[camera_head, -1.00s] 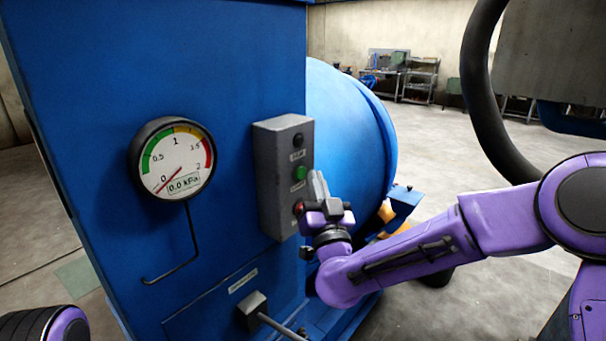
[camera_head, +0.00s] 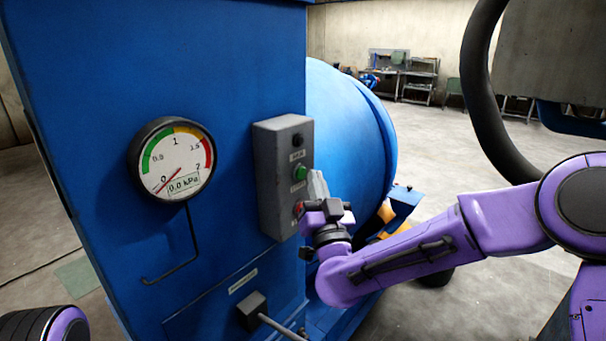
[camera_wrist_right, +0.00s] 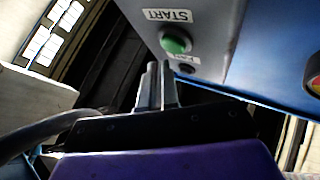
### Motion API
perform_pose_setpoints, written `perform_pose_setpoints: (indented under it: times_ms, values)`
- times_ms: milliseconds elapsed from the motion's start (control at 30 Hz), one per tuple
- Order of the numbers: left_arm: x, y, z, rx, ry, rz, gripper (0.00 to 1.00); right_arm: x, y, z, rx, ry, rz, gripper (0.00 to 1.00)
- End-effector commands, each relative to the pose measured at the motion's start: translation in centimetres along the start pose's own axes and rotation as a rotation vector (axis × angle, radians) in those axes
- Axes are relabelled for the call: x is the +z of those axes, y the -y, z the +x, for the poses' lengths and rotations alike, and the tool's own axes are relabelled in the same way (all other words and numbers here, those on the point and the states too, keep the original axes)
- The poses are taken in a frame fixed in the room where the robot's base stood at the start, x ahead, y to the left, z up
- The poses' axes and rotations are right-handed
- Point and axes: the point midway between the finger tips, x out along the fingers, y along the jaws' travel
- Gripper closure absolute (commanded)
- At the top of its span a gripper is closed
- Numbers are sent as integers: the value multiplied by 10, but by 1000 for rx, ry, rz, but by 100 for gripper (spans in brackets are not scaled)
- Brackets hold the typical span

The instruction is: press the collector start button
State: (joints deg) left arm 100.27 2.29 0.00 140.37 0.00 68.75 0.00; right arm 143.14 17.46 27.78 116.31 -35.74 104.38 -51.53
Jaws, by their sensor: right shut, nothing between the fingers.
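The grey control box (camera_head: 270,165) is on the blue cabinet. Its green button (camera_head: 300,172) sits above a red button (camera_head: 298,208), which is partly hidden by my gripper. In the right wrist view the green button (camera_wrist_right: 175,42) has an upside-down START label (camera_wrist_right: 167,15) beside it. My right gripper (camera_head: 317,182) is shut and empty, just right of the box and slightly below the green button. In the wrist view its fingertips (camera_wrist_right: 159,70) point toward the box, and a gap to the green button seems to show. My left gripper is out of view.
A round gauge (camera_head: 173,160) left of the box reads 0.0 kPa. A thin bent rod (camera_head: 194,235) hangs under it. A grey lever block (camera_head: 252,310) sticks out low on the cabinet. A blue drum (camera_head: 345,135) stands behind my gripper, and a thick dark hose (camera_head: 478,95) curves at right.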

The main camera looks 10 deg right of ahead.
Motion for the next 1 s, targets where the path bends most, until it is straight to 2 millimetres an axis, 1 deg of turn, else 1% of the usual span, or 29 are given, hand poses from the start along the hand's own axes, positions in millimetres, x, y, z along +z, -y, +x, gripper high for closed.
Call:
perform_pose_setpoints:
  times_ms: [267, 467, 1000]
  values:
    - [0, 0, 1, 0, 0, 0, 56, 1, 0, 0, 0, 0, 0, 100]
    - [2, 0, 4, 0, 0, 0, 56, 4, 4, 5, 0, -1, 0, 100]
    - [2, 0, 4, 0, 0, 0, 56, 5, 6, 7, 0, 0, 0, 100]
